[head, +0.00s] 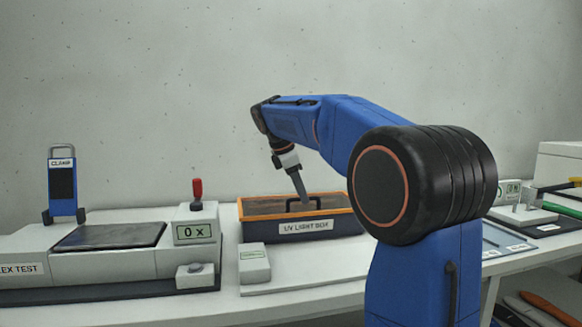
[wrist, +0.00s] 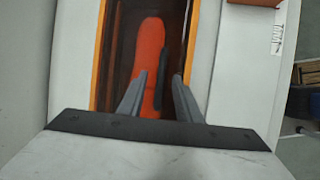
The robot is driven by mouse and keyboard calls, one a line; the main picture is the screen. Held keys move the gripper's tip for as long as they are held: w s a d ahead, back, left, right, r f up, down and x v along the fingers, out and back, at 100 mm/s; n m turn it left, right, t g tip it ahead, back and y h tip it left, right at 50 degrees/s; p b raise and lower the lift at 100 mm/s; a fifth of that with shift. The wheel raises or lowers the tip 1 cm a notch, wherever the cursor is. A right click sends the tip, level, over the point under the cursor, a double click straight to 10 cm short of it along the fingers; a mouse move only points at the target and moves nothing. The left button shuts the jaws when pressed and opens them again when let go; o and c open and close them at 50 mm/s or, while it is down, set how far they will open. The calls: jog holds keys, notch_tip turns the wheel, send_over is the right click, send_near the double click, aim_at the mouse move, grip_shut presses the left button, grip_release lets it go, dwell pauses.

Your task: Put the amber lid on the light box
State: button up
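The light box (head: 312,226) is a dark blue box labelled UV LIGHT BOX on the bench in the head view. The amber lid (head: 258,207), orange-edged with a brownish see-through panel, lies level on its top. Its orange edge (wrist: 102,55) also shows in the wrist view. A dark handle bar (wrist: 164,92) stands on the lid. My gripper (head: 301,196) points down at the handle. In the wrist view my gripper (wrist: 160,76) is open, its fingers on either side of the handle, with a visible gap at the left. Whether the right finger touches it, I cannot tell.
A red-orange sole (wrist: 150,50) shows through the panel. Left of the box stand a flex test machine (head: 110,250) with a red-handled counter (head: 196,222) and a blue clamp (head: 62,185). A small white block (head: 254,264) stands in front.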

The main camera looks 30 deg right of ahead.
jog(key=v, duration=1.6)
